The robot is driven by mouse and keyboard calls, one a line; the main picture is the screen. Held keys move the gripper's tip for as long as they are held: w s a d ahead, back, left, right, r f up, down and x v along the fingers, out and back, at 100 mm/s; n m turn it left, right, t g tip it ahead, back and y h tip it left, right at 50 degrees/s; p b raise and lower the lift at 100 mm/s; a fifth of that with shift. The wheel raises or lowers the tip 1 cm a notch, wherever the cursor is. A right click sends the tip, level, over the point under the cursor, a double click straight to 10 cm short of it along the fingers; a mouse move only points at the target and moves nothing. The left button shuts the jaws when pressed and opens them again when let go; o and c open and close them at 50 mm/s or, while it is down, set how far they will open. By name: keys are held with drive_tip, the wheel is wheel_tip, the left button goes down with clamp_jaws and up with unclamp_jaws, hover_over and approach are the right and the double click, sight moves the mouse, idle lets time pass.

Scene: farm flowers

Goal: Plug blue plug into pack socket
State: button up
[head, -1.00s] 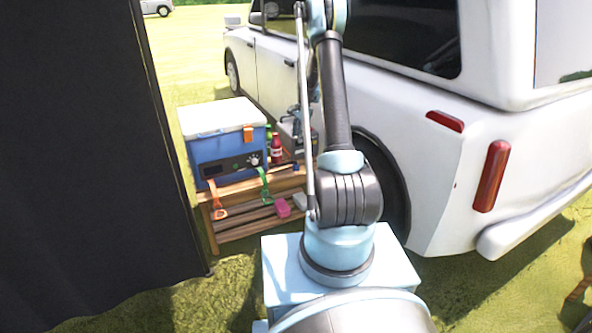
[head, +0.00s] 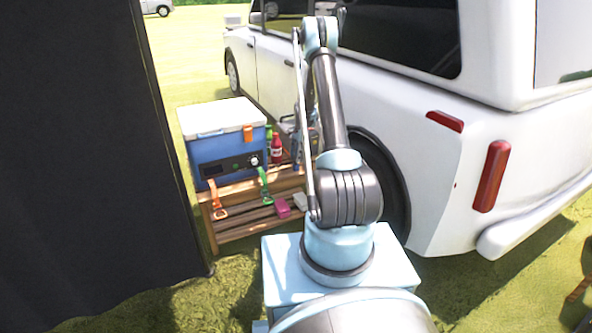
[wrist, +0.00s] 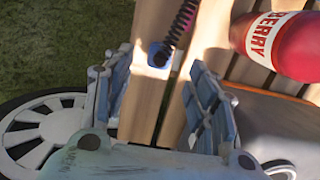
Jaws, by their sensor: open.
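In the wrist view the blue plug (wrist: 158,55), with a black coiled cable (wrist: 182,20) running up from it, lies on pale wooden slats. My gripper (wrist: 160,66) is open, with one blue finger to the left of the plug and one to the right. The plug shows in the gap near the fingertips, and I see no grip on it. In the head view my gripper (head: 297,152) is low over the right end of the bench, partly behind my arm. The pack's socket cannot be made out in either view.
A wooden bench (head: 232,232) holds a blue cooler with a white lid (head: 222,150). A red bottle (head: 276,150) stands beside it; it is close to the right finger in the wrist view (wrist: 290,42). A white van (head: 440,150) stands right, a dark panel (head: 80,160) left.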

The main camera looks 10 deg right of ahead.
sight(296, 164)
drive_tip(key=shift+f, duration=0.45)
drive_tip(key=shift+s+a+f, duration=0.1)
drive_tip(key=shift+a+f, duration=0.1)
drive_tip(key=shift+f, duration=1.1)
drive_tip(key=shift+a+f, duration=0.2)
drive_tip(key=shift+f, duration=1.1)
drive_tip(key=c, duration=1.1)
